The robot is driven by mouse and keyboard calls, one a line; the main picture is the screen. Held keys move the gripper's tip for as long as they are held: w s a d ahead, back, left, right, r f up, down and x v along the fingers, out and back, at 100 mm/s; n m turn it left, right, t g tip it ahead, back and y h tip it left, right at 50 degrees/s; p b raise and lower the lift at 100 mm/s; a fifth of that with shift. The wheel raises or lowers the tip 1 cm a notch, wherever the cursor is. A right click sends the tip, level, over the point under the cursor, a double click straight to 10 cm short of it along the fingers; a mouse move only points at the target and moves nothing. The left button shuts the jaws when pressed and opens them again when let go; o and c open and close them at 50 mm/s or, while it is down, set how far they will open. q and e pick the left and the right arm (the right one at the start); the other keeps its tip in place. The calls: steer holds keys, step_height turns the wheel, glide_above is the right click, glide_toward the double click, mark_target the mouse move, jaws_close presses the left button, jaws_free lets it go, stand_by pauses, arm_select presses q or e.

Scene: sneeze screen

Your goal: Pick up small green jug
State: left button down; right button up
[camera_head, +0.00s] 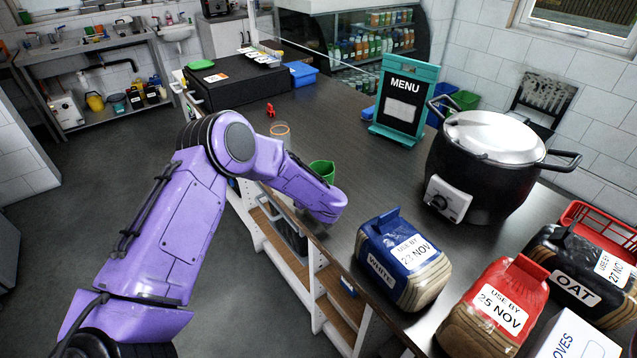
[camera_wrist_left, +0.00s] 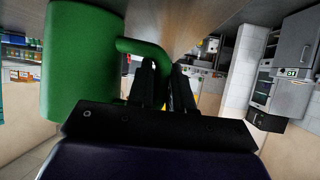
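The small green jug (camera_head: 322,168) stands near the front edge of the dark counter in the head view, its lower part hidden behind my purple left wrist. In the left wrist view the green jug (camera_wrist_left: 82,65) fills the upper left, and its handle curves right toward my fingers. My left gripper (camera_wrist_left: 163,85) has its two dark fingers close together, with part of the handle showing between them. I cannot tell whether they press on it. In the head view the left fingers are hidden by the wrist. My right gripper is in neither view.
A clear cup with an orange rim (camera_head: 280,131) and a small red item (camera_head: 271,110) stand behind the jug. A menu stand (camera_head: 404,100), black cooker (camera_head: 482,165), blue bread bag (camera_head: 402,262) and red bread bag (camera_head: 497,308) are to the right. The counter just right of the jug is bare.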

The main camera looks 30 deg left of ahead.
arm_select(q)
steer(key=shift+r+p, duration=1.05)
steer(key=shift+r, duration=1.45)
